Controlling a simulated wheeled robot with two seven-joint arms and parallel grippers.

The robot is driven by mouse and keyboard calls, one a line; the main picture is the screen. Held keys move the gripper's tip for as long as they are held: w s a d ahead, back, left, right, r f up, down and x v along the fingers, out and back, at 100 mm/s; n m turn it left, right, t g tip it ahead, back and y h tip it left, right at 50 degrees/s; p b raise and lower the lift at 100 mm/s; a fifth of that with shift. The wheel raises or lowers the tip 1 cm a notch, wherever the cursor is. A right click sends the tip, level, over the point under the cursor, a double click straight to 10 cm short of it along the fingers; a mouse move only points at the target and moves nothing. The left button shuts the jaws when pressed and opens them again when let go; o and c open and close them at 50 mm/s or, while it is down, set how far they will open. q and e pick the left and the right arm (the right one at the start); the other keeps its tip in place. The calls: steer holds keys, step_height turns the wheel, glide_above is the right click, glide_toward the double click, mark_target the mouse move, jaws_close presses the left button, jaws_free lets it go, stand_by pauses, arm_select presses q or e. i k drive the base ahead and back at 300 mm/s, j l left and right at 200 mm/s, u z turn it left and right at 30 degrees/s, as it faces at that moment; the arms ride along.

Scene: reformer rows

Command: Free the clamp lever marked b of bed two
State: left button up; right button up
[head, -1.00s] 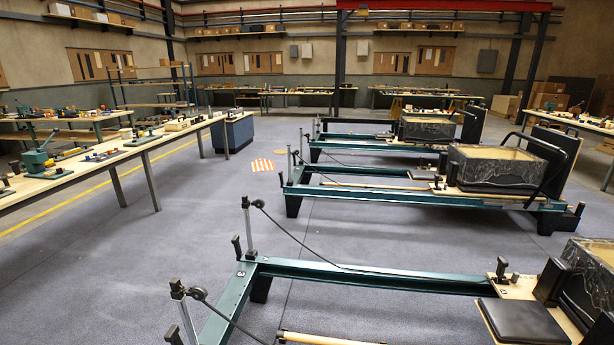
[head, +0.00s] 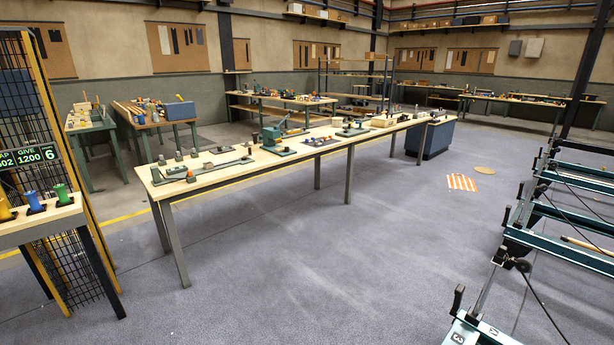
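Neither of my grippers is in view. Green reformer beds show only in part at the right edge of the head view. The nearest bed (head: 480,333) carries a small number plate that looks like a 3, with a short black lever (head: 457,298) standing at its end. Behind it is another bed frame (head: 560,245) with a small black lever (head: 506,215) at its corner. Further frames lie beyond. I cannot read any lever letter or tell which bed is two.
A long workbench (head: 235,173) with several tools and fittings crosses the middle. A mesh fence (head: 65,200) and a small table (head: 40,218) with coloured pieces stand at left. An orange striped floor patch (head: 461,182) lies near the beds. The grey floor in front is clear.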

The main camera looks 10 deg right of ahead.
mark_target(508, 209)
steer(key=i+j+u, duration=0.45)
steer(key=i, duration=0.3)
steer(key=i+u, duration=0.2)
steer(key=i, duration=0.2)
steer(key=i+l+z, duration=0.1)
steer(key=i+z, duration=0.25)
steer(key=z, duration=0.15)
steer(key=i+z, duration=0.35)
steer(key=z, duration=0.15)
steer(key=i+j+z, duration=0.2)
steer(key=i+z, duration=0.15)
steer(key=z, duration=0.15)
steer(key=i+l+z, duration=0.2)
steer(key=i+z, duration=0.3)
steer(key=i, duration=0.2)
steer(key=i+j+z, duration=0.1)
steer(key=i+z, duration=0.35)
steer(key=i, duration=0.25)
steer(key=i+z, duration=0.15)
steer(key=i, duration=0.45)
steer(key=i+z, duration=0.1)
steer(key=i, duration=0.5)
steer(key=i+z, duration=0.15)
steer(key=i, duration=0.4)
steer(key=i+j+z, duration=0.15)
steer(key=i, duration=0.45)
